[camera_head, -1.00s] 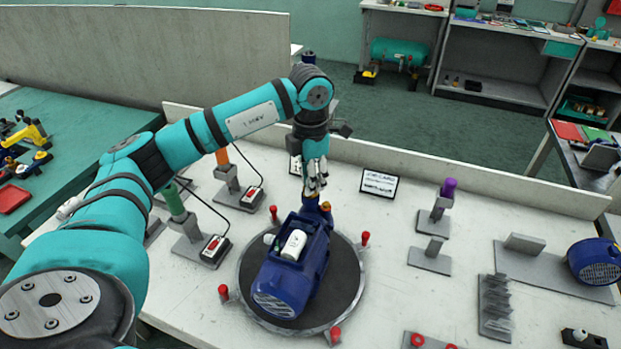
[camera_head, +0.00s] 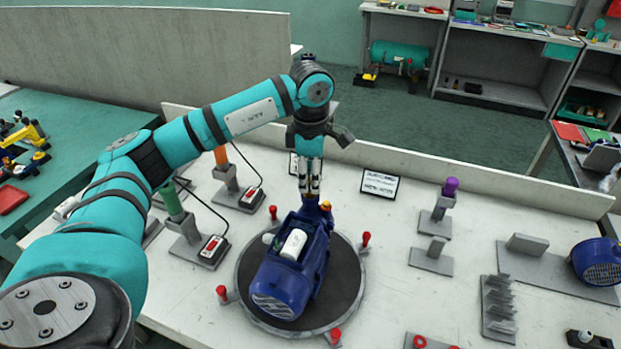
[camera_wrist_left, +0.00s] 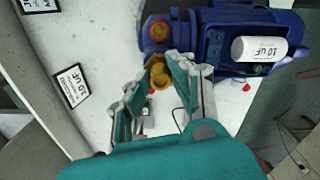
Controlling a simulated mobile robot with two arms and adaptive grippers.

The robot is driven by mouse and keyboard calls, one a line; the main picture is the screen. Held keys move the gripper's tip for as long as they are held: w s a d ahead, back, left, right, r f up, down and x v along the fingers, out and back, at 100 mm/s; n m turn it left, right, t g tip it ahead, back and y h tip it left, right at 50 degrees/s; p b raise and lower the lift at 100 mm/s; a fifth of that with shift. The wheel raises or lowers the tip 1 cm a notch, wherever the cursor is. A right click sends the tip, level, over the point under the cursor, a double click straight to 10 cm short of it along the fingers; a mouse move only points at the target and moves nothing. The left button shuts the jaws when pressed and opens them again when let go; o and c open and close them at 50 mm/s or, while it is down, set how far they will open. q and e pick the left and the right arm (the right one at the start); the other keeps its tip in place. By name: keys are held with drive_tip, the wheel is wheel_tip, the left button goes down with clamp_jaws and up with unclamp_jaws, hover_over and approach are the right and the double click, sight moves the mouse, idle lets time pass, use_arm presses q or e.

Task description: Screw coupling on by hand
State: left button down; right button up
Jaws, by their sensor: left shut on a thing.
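The blue pump (camera_head: 292,265) with a white capacitor cylinder on top lies on a round dark turntable. It also shows in the left wrist view (camera_wrist_left: 215,30). My left gripper (camera_head: 310,188) points down at the pump's far end. In the left wrist view, its fingers (camera_wrist_left: 160,88) are closed around a brass-coloured coupling (camera_wrist_left: 159,74) at the pump body. An orange-brown round port (camera_wrist_left: 158,30) sits on the pump beside it. The fingers hide part of the coupling, so I cannot tell how far it is seated. My right gripper is not in view.
Red-knobbed clamps (camera_head: 365,238) ring the turntable (camera_head: 346,285). Tool stands with green (camera_head: 174,202) and orange (camera_head: 221,157) handles are at left. Grey fixtures (camera_head: 432,256) and another blue motor (camera_head: 597,262) are at right. A low wall (camera_head: 450,169) runs along the back.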

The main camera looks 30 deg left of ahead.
use_arm(q)
drive_tip(key=shift+f, duration=0.15)
drive_tip(key=shift+m, duration=0.7)
drive_tip(key=shift+s+m+b, duration=0.1)
drive_tip(key=shift+m+b, duration=0.25)
drive_tip(key=shift+m, duration=0.65)
drive_tip(key=m, duration=0.3)
drive_tip(key=shift+b, duration=0.35)
drive_tip(key=c, duration=1.2)
unclamp_jaws()
